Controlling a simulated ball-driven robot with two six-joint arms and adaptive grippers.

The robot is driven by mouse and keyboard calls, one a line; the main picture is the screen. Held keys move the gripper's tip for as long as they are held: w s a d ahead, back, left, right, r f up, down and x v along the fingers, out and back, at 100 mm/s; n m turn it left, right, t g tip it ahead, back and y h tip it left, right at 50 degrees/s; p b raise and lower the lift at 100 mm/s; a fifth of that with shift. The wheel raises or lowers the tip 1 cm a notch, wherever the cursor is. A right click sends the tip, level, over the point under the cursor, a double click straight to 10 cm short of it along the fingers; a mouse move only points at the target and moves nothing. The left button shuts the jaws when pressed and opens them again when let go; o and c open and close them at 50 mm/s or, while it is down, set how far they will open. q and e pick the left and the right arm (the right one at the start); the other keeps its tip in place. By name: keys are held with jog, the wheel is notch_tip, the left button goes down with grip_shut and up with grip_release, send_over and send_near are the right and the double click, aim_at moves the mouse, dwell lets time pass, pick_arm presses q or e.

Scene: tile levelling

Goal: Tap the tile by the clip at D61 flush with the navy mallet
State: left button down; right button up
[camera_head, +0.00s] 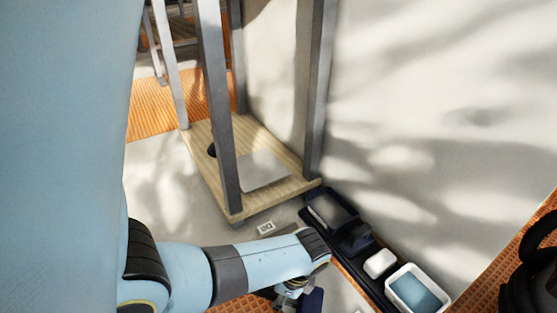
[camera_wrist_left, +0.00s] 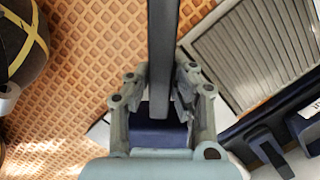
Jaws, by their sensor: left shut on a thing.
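My left gripper (camera_head: 290,291) is low at the bottom of the head view, partly hidden by my own forearm. In the left wrist view my left gripper (camera_wrist_left: 160,108) is shut on the navy mallet (camera_wrist_left: 158,133). The mallet's dark grey handle (camera_wrist_left: 163,45) runs up the picture between the fingers, and the navy part shows below. Navy also shows in the head view (camera_head: 313,300) beside the gripper. A small white label (camera_head: 266,228) lies on the pale floor; I cannot read it surely. The clip and raised tile are not clearly identifiable. My right gripper is not visible.
A grey-legged frame on a wooden base (camera_head: 235,208) stands beyond my arm. Along the wall, a black tray (camera_head: 375,289) holds a dark box, a white block (camera_head: 380,263) and a white tub (camera_head: 437,298). Orange waffle matting (camera_wrist_left: 80,75) and a grey ribbed panel (camera_wrist_left: 250,50) lie below.

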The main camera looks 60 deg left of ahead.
pick_arm(q)
jog(key=shift+w+r, duration=0.1)
jog(key=shift+r, duration=0.3)
jog(key=shift+f, duration=0.15)
jog(key=b+x, duration=0.1)
jog(key=x, duration=0.1)
jog(key=b+x, duration=0.1)
jog(key=d+b+x, duration=0.1)
jog(key=b+x, duration=0.1)
jog(key=shift+f, duration=0.45)
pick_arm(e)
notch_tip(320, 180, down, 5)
pick_arm(q)
jog(key=shift+w+r+p, duration=0.35)
jog(key=shift+r+p, duration=0.15)
jog(key=p+v, duration=0.3)
jog(key=a+p+v, duration=0.1)
jog(key=shift+s+d+r+p, duration=0.15)
jog(key=shift+r+p, duration=0.15)
jog(key=shift+r, duration=0.15)
jog(key=shift+s+r, duration=0.1)
jog(key=shift+r, duration=0.1)
jog(key=shift+s+f, duration=0.1)
jog(key=shift+f, duration=0.05)
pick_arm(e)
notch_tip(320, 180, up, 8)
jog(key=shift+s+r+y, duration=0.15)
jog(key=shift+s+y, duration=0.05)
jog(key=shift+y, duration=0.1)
